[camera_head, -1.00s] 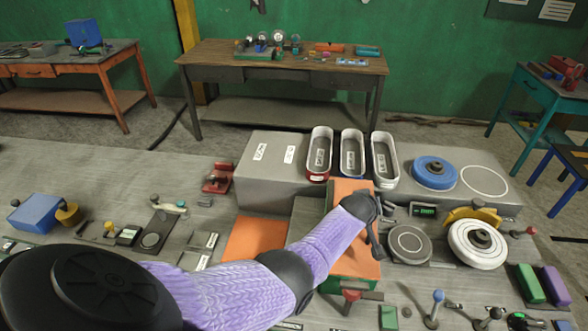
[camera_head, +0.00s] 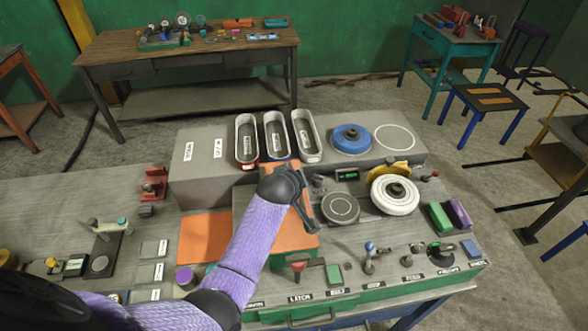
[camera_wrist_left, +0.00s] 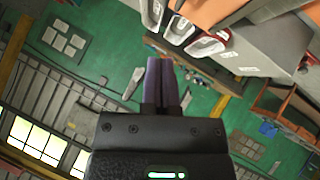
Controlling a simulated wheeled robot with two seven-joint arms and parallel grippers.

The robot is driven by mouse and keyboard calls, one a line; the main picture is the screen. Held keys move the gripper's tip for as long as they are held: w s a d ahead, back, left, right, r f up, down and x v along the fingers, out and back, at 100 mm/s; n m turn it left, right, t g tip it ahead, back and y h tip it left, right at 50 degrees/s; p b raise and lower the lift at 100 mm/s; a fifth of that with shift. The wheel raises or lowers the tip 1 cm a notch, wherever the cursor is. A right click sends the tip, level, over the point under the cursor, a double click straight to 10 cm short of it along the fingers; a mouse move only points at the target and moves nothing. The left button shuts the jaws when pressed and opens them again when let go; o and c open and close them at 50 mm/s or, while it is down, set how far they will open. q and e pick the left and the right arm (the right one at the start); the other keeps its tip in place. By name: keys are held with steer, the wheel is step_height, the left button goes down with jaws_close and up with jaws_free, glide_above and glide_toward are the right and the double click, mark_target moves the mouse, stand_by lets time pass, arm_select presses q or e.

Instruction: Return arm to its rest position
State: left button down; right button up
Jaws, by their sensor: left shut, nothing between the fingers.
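My left arm comes in from the lower left in a purple sleeve. My left gripper (camera_head: 308,215) is above the workbench, at the right edge of an orange-topped block (camera_head: 290,244) and left of a grey round disc (camera_head: 340,208). I cannot tell whether it touches the block. In the left wrist view the two fingers (camera_wrist_left: 160,70) lie side by side, shut and empty. My right gripper is not in view.
Three oval trays (camera_head: 306,155) stand behind the gripper on a grey raised box (camera_head: 195,178). A blue disc (camera_head: 351,139) and a white wheel (camera_head: 394,193) are to the right. Knobs and levers (camera_head: 370,258) line the front. An orange pad (camera_head: 205,238) lies left.

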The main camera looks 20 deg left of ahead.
arm_select(q)
steer(key=s+d+m+g+h, duration=0.15)
steer(key=s+m, duration=0.25)
steer(key=s, duration=0.6)
steer(key=s+d+f+m+g+b, duration=0.1)
steer(key=s+d+m+g, duration=0.2)
steer(key=s, duration=0.6)
steer(key=s+d+m+g+h, duration=0.15)
steer(key=s+m, duration=0.25)
steer(key=s, duration=0.6)
step_height(320, 180, down, 39)
steer(key=s+g+y+b, duration=0.1)
steer(key=s+g+b, duration=0.15)
steer(key=b, duration=1.75)
steer(key=s+a+f+b, duration=0.1)
steer(key=s+f+b, duration=0.5)
steer(key=f, duration=0.5)
steer(key=s+a+f+b, duration=0.2)
steer(key=s+f+b, duration=0.4)
steer(key=f, duration=0.5)
steer(key=shift+s+g, duration=0.35)
steer(key=shift+s, duration=0.2)
